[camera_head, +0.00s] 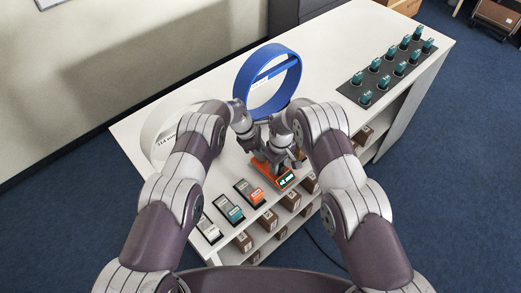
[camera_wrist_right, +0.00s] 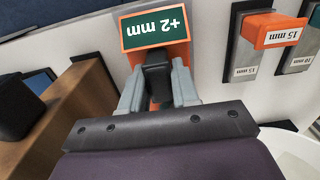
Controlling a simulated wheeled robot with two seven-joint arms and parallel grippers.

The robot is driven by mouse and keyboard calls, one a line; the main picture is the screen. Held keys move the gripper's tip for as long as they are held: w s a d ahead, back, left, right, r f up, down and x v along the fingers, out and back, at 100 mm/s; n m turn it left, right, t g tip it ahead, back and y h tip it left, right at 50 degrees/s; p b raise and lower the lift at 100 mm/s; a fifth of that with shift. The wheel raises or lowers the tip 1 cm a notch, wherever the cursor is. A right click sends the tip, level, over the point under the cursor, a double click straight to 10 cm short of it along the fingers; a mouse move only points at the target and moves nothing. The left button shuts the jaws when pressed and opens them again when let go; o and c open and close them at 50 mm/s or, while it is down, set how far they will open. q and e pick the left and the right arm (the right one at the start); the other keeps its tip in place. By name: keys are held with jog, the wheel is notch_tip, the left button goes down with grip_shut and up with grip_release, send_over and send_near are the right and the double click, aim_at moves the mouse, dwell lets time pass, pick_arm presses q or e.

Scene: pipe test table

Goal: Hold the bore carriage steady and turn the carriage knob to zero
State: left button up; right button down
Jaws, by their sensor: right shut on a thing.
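The bore carriage (camera_head: 261,172) is orange and sits on the table at the foot of the blue pipe ring (camera_head: 243,78). Its green display (camera_head: 286,180) reads "+2 mm", upside down in the wrist view (camera_wrist_right: 155,27). In that view my right gripper (camera_wrist_right: 157,88) is shut on the dark carriage knob (camera_wrist_right: 157,72) just below the display. In the head view my right gripper (camera_head: 281,156) is above the carriage. My left gripper (camera_head: 250,141) is close beside it, at the ring's lower edge. Its fingers are too small and overlapped to read.
A white ring (camera_head: 152,140) stands at the left. Labelled gauge blocks, one with an orange top (camera_head: 249,193), lie along the front edge. A dark tray (camera_head: 372,76) of several teal-topped pieces is at the right. Brown boxes (camera_head: 243,241) sit on the shelf below.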

pick_arm(q)
jog(key=shift+m+g, duration=0.3)
jog(key=shift+m, duration=0.5)
jog(key=o, duration=1.1)
jog(key=shift+c, duration=0.2)
